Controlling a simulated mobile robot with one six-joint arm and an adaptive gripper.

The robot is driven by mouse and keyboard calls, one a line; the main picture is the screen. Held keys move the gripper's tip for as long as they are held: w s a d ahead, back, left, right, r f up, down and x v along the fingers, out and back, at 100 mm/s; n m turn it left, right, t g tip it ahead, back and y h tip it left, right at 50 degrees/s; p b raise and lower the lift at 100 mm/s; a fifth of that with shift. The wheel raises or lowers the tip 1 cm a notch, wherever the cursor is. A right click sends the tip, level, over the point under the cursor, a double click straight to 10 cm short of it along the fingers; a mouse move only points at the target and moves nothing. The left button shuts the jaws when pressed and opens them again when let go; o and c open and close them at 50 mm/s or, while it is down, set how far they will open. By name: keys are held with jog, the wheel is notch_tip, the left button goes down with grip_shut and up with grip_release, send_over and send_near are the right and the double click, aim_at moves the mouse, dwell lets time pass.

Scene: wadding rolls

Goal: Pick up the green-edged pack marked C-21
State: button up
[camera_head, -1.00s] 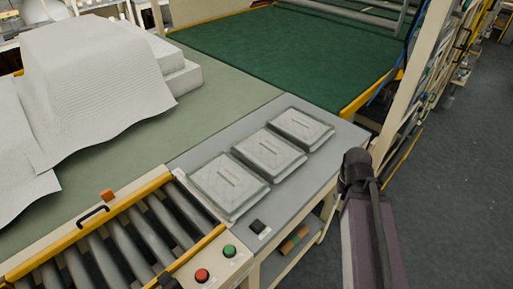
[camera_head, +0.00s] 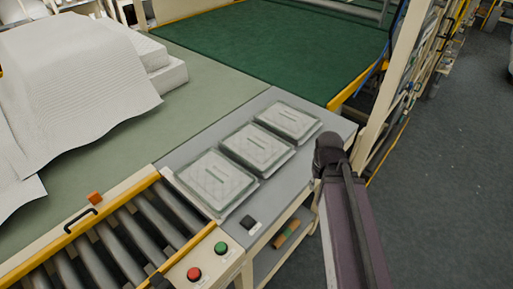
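Three flat, clear-wrapped packs with greenish edges lie in a row on a grey side table (camera_head: 283,190). The near pack (camera_head: 214,181) is by the rollers, the middle pack (camera_head: 257,147) is beyond it, and the far pack (camera_head: 288,121) is nearest the green belt. Each has a small pale strip on top, but the markings are too small to read, so I cannot tell which is C-21. My arm (camera_head: 345,220) rises at the right, beside the table's right edge. My gripper is not visible.
A yellow-edged roller conveyor (camera_head: 150,225) with red (camera_head: 194,273) and green (camera_head: 221,247) buttons is at the near left. White wadding (camera_head: 75,80) lies on the green-grey table at left. A cream post (camera_head: 390,90) stands behind my arm. Open floor is at right.

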jog(key=w+a+r+n+p, duration=0.45)
jog(key=w+n, duration=0.55)
jog(key=n, duration=0.3)
notch_tip(320, 180, up, 3)
jog(key=n+p, duration=0.3)
jog(key=n, duration=1.1)
send_over(279, 158)
jog(key=shift+w+a+r, duration=0.1)
jog(key=shift+w+r, duration=0.1)
jog(key=shift+f, duration=0.15)
notch_tip(279, 158, down, 8)
jog(key=b, duration=0.8)
jog(key=shift+f, duration=0.15)
jog(key=shift+f+b, duration=0.1)
jog(key=shift+b, duration=0.2)
jog(key=shift+s+f+b, duration=0.15)
jog(key=shift+f+b, duration=2.35)
jog(key=shift+f, duration=0.05)
grip_shut()
